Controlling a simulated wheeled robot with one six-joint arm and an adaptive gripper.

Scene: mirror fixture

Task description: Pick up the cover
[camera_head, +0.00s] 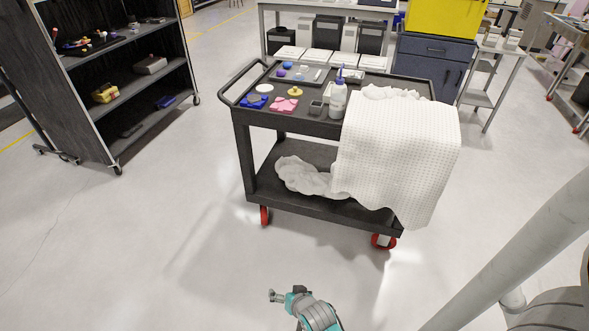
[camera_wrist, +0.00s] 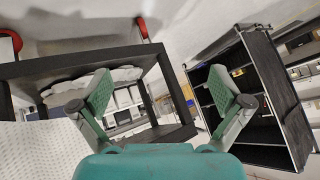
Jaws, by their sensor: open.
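The black cart (camera_head: 300,199) stands in the middle of the head view. On its top are a white round disc (camera_head: 265,88), a blue fixture (camera_head: 254,102), a pink fixture (camera_head: 284,104), a yellow knobbed piece (camera_head: 295,91), a small grey box (camera_head: 316,107) and a white bottle (camera_head: 338,100). I cannot tell for sure which thing is the cover. A white textured cloth (camera_head: 400,150) hangs over the cart's right end. My gripper (camera_wrist: 164,95) is open and empty in the wrist view, with the cart's frame (camera_wrist: 75,65) beyond its fingers.
A dark shelf unit (camera_head: 85,90) stands at the left and shows in the wrist view (camera_wrist: 268,90). Crumpled white cloth (camera_head: 305,176) lies on the cart's lower shelf. A blue cabinet (camera_head: 425,62) and a white table stand behind. The floor (camera_head: 150,240) before the cart is clear.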

